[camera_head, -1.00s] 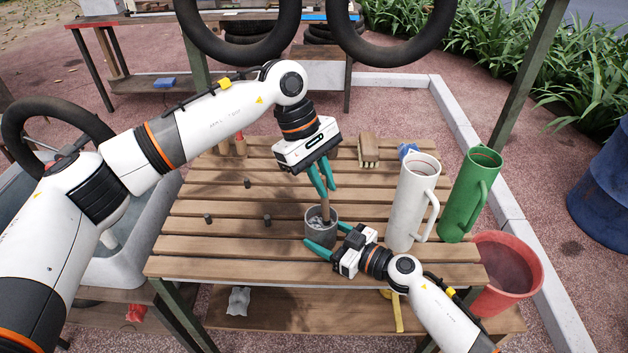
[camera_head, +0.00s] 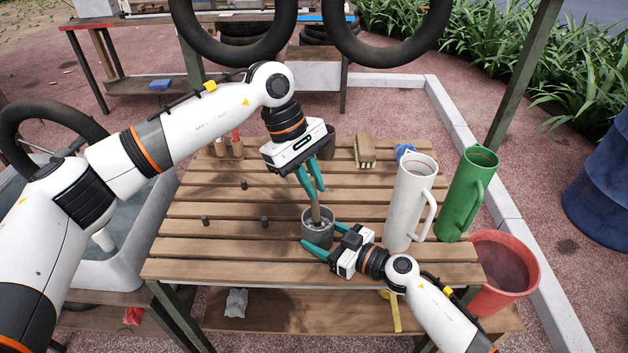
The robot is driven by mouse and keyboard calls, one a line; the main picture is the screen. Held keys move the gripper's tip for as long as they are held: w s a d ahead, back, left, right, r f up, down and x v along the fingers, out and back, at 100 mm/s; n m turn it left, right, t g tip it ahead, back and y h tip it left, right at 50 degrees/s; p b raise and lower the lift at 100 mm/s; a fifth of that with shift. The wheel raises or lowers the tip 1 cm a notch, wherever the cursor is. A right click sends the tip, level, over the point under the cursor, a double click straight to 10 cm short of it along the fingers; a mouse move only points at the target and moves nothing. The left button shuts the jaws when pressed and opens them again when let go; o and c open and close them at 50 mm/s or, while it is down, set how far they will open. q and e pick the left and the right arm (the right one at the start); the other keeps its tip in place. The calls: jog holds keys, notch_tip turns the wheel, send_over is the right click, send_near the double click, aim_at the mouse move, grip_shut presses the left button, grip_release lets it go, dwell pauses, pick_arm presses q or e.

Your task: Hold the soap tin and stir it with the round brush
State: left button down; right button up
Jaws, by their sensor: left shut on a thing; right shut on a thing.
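The soap tin (camera_head: 317,238) is a grey cylinder standing upright on the slatted table (camera_head: 210,258), near its front edge. My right gripper (camera_head: 322,242) is shut on the tin, its teal fingers on either side of it. The round brush's wooden handle (camera_head: 316,211) stands up out of the tin, slightly tilted. My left gripper (camera_head: 313,186) is above the tin and shut on the top of the handle. The brush head is hidden inside the tin, among pale grey contents.
A white jug (camera_head: 409,205) and a green jug (camera_head: 466,195) stand right of my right gripper. A scrubbing brush (camera_head: 366,148) and a dark pot (camera_head: 326,146) are at the back. Small dark pegs (camera_head: 264,221) dot the left slats. A red bucket (camera_head: 503,270) is beyond the right edge.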

pick_arm(q)
jog(key=shift+d+r, duration=0.1)
jog(key=shift+r, duration=4.45)
notch_tip(320, 180, up, 3)
pick_arm(e)
jog(key=o, duration=0.8)
jog(key=shift+o, duration=0.2)
jog(key=shift+d, duration=0.1)
